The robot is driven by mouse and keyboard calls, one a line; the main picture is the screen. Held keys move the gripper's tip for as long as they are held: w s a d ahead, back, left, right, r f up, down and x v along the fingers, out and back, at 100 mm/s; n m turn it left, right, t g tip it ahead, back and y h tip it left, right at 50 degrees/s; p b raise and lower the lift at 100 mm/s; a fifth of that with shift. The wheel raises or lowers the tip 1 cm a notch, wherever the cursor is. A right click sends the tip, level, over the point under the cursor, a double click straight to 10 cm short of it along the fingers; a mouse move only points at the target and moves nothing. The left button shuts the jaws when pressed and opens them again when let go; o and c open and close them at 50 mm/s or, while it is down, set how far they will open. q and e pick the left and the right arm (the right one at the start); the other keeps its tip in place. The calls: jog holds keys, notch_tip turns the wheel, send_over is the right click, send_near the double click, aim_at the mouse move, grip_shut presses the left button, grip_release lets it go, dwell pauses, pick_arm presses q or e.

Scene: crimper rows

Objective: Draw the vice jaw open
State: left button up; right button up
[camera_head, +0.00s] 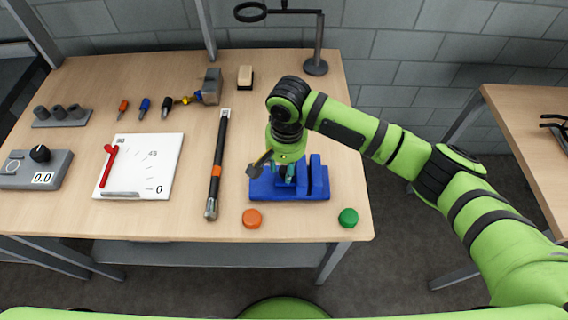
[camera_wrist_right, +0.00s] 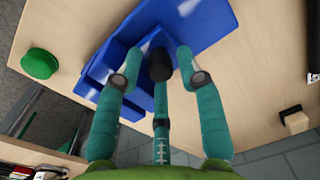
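The blue vice (camera_head: 319,184) sits near the front right of the wooden table, with upright blocks on its base. My right gripper (camera_head: 288,174) points down over it and hides part of it. In the right wrist view, the blue vice (camera_wrist_right: 214,28) fills the top. A black knob (camera_wrist_right: 160,66) stands on it between the teal fingers of my right gripper (camera_wrist_right: 158,58). The fingers are spread around the knob, with a gap showing on the left side. Whether any finger touches it I cannot tell. My left gripper is not in view.
An orange button (camera_head: 252,218) and a green button (camera_head: 348,217) lie in front of the vice. A black bar tool (camera_head: 217,165) lies to its left. A white board (camera_head: 140,166) and a grey dial box (camera_head: 38,169) stand farther left. A lamp stand (camera_head: 316,66) is behind.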

grip_shut()
jog(key=shift+a+r, duration=0.15)
jog(key=shift+a, duration=0.3)
jog(key=a+p, duration=0.2)
jog(key=a, duration=0.3)
jog(key=shift+a, duration=0.4)
jog(key=shift+d, duration=0.1)
jog(key=shift+o, duration=2.4)
grip_release()
jog(key=shift+o, duration=0.5)
